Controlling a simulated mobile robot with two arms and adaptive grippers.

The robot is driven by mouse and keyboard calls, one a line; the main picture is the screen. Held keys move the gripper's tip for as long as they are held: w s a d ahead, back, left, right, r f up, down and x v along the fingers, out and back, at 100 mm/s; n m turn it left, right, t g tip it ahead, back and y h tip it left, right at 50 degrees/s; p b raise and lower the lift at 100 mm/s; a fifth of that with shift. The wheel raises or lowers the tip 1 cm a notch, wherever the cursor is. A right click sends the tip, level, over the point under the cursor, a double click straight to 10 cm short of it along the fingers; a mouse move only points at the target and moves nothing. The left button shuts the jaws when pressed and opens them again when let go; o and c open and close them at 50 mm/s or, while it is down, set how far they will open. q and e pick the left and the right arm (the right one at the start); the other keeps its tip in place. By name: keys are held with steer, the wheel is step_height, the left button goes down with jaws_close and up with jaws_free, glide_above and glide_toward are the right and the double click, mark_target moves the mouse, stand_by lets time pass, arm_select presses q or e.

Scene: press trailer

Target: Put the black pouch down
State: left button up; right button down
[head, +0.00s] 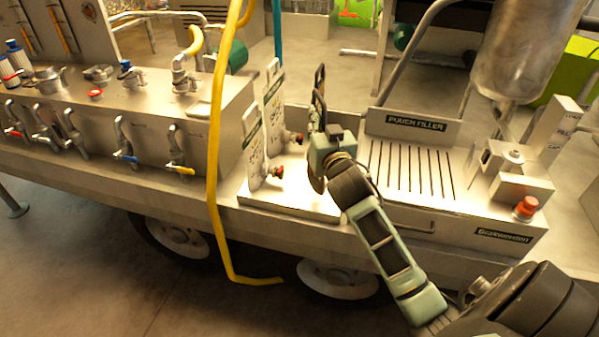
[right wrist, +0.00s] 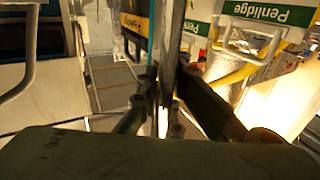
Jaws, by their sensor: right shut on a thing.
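My right gripper (head: 319,128) reaches over the white tray (head: 300,204) at the trailer's edge, at the centre of the head view. It is shut on a thin dark thing, seen nearly edge-on, which I take for the black pouch (head: 318,98). The pouch stands upright above the gripper. In the right wrist view the pouch (right wrist: 168,45) is a narrow dark strip between the fingers (right wrist: 167,103). Its lower part is hidden by my gripper, so I cannot tell whether it touches the tray. My left gripper is not in view.
Two white pouches with red caps stand on the tray, a front one (head: 252,148) and a rear one (head: 274,105). The slatted pouch filler (head: 412,170) is right of my gripper. A yellow hose (head: 213,150) hangs to the left. The tray's front right is bare.

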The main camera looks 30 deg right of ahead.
steer(key=w+d+r+m+h, duration=0.1)
steer(key=w+d+r, duration=0.1)
steer(key=d, duration=0.5)
arm_select(q)
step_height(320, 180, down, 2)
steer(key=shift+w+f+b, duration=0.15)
steer(key=shift+b, duration=0.75)
arm_select(e)
steer(key=w+a+f, duration=0.6)
steer(key=a+f, duration=0.3)
steer(key=f, duration=0.1)
steer(key=shift+a+f+g, duration=0.25)
steer(key=shift+a+g, duration=0.05)
steer(key=c, duration=2.4)
jaws_free()
steer(key=shift+f, duration=0.1)
steer(key=o, duration=0.5)
steer(key=shift+c, duration=0.2)
steer(key=shift+s, duration=0.15)
